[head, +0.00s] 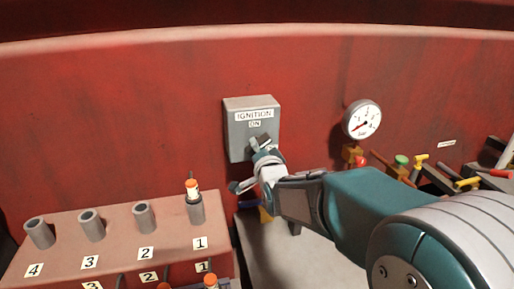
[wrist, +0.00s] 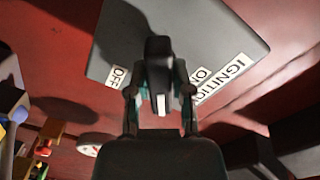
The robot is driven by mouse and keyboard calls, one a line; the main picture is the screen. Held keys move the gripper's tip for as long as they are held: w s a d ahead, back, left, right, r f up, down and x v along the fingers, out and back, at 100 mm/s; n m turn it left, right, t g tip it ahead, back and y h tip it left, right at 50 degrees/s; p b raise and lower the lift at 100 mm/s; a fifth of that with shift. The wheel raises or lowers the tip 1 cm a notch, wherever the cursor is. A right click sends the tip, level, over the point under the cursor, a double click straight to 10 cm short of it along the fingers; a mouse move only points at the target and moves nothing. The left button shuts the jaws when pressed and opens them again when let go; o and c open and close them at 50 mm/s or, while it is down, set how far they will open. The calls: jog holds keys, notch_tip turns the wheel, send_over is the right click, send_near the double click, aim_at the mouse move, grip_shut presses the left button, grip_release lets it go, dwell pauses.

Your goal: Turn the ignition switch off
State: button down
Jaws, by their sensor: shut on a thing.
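The ignition switch box (head: 240,142) is a grey box on the red wall, labelled IGNITION with ON below it. It also fills the top of the wrist view (wrist: 115,40), where OFF and ON labels show. The dark switch knob (wrist: 158,62) has a white mark on it, which lies near the ON label. My gripper (head: 262,146) is at the lower front of the box. In the wrist view, my gripper's fingers (wrist: 160,92) are on either side of the knob, shut on it. In the head view, the gripper partly hides the knob.
A round gauge (head: 362,120) is on the wall to the right. Coloured valves and handles (head: 402,160) lie right of it. A red block (head: 120,238) with several numbered grey tubes stands at lower left. An orange-topped plug (head: 192,188) stands in tube 1.

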jog(key=m, duration=0.5)
jog(key=shift+f, duration=0.1)
jog(key=shift+m, duration=0.8)
jog(key=shift+d+f, duration=0.1)
jog(key=shift+f, duration=0.05)
jog(key=c, duration=0.5)
grip_release()
jog(key=shift+s, duration=0.1)
jog(key=v, duration=1.1)
jog(key=shift+s+d, duration=0.15)
jog(key=shift+s, duration=0.2)
jog(key=shift+d, duration=0.1)
